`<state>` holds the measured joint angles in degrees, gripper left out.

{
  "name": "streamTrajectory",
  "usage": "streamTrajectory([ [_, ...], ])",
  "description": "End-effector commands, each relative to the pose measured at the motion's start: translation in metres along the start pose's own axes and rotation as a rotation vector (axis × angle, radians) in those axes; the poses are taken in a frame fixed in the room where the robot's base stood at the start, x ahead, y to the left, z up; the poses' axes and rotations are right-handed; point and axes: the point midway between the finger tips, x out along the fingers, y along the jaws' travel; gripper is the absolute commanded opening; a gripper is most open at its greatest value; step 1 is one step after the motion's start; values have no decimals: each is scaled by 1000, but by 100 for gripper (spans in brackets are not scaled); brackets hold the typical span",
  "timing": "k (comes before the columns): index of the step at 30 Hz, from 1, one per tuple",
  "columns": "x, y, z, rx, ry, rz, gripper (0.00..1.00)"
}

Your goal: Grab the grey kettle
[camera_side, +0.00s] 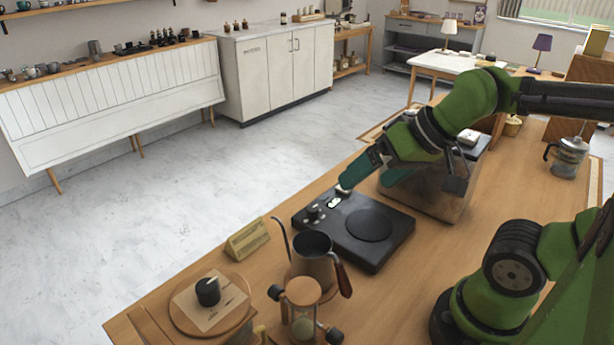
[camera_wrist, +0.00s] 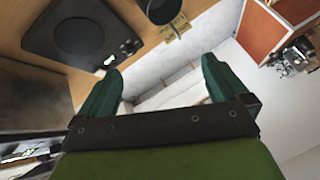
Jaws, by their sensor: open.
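The grey kettle (camera_side: 314,262) stands upright on the wooden counter, with a thin gooseneck spout on its left and a brown handle on its right. Part of it also shows at the top edge of the wrist view (camera_wrist: 162,8). My gripper (camera_side: 364,185) is above the far edge of the black hot plate, behind and to the right of the kettle and apart from it. In the wrist view my gripper (camera_wrist: 161,68) has its two teal fingers spread wide with nothing between them.
The black hot plate (camera_side: 340,238) lies just behind the kettle. An hourglass stand (camera_side: 303,292) stands close in front of it, partly covering it. A small sign (camera_side: 247,239) and a round wooden board (camera_side: 185,318) are to the left. A glass jar (camera_side: 570,157) stands far right.

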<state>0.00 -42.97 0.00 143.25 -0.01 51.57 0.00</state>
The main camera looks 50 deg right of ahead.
Motion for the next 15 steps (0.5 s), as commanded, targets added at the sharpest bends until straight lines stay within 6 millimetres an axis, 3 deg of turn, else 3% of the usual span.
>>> streamTrajectory([
  [4,2,0,1,-2,-7,1,100],
  [9,18,-7,-1,-40,-83,29,100],
  [11,26,-14,-4,-135,-133,47,100],
  [15,43,-30,-12,-537,-272,55,100],
])
